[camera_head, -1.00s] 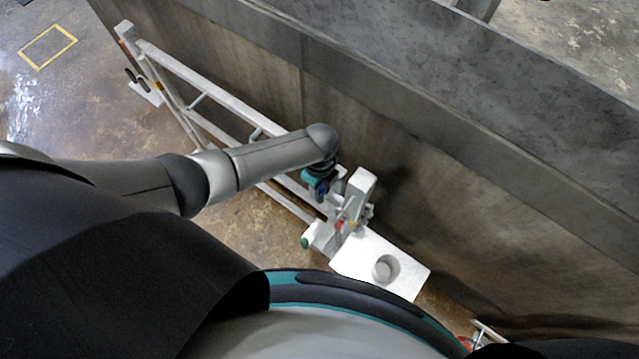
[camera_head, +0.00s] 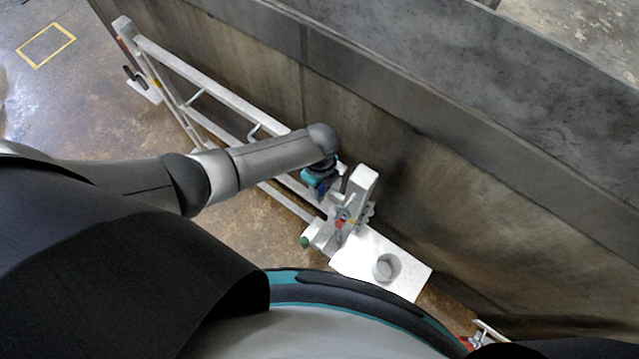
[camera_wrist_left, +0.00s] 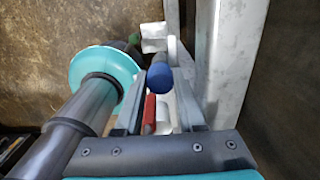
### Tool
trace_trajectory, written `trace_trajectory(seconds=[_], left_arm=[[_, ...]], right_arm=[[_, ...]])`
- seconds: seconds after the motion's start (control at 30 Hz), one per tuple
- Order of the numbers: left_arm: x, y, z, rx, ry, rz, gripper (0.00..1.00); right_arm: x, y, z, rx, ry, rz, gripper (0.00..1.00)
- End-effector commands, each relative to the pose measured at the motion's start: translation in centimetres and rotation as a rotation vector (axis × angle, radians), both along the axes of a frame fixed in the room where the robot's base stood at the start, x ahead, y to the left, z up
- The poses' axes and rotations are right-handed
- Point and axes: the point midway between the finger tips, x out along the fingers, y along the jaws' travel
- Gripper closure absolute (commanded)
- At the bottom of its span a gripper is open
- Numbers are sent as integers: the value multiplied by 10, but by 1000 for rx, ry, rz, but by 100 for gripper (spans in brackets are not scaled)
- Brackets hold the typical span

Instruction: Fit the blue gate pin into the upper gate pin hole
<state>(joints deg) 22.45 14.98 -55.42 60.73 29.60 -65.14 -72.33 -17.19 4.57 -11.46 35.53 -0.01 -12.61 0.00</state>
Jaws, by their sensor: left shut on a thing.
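The blue gate pin (camera_wrist_left: 160,76) shows in the left wrist view as a round blue end with a pale shaft running away from the camera. My left gripper (camera_wrist_left: 158,98) is shut on it. In the head view the left gripper (camera_head: 335,190) is low beside the white post (camera_head: 362,185) at the near end of the gate, and the pin is mostly hidden by my wrist. The upper gate pin hole cannot be made out in either view. My right gripper is not in view.
The white gate frame (camera_head: 210,90) runs along the dark metal wall (camera_head: 430,190). A red part (camera_wrist_left: 149,113) shows beyond the fingers. Open floor (camera_head: 75,110) lies at left.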

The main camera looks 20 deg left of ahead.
Motion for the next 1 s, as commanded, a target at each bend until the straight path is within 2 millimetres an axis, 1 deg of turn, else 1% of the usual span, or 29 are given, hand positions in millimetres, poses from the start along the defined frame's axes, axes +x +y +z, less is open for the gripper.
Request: trace_trajectory(seconds=[0.13, 0.17, 0.4, 0.47, 0.77, 0.8, 0.93, 0.97, 1.0], left_arm=[[-2, -1, -1, -1, 5, 0, 100], [-2, -1, -1, -1, 5, -1, 59], [-2, -1, -1, -3, 4, -1, 32], [-2, -2, 0, -3, 3, -2, 27], [0, -3, 0, -4, 0, -3, 27], [0, -3, 0, -4, 0, -3, 48], [0, -3, 0, -5, -1, -3, 34], [0, -3, 0, -5, -1, -3, 32], [0, -3, 0, -5, -1, -3, 32]], right_arm=[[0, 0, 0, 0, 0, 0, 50], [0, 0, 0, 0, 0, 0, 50], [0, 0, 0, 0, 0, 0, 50], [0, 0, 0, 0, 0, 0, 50], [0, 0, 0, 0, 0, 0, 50], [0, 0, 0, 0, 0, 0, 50], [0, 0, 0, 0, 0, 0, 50], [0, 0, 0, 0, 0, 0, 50], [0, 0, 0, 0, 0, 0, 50]])
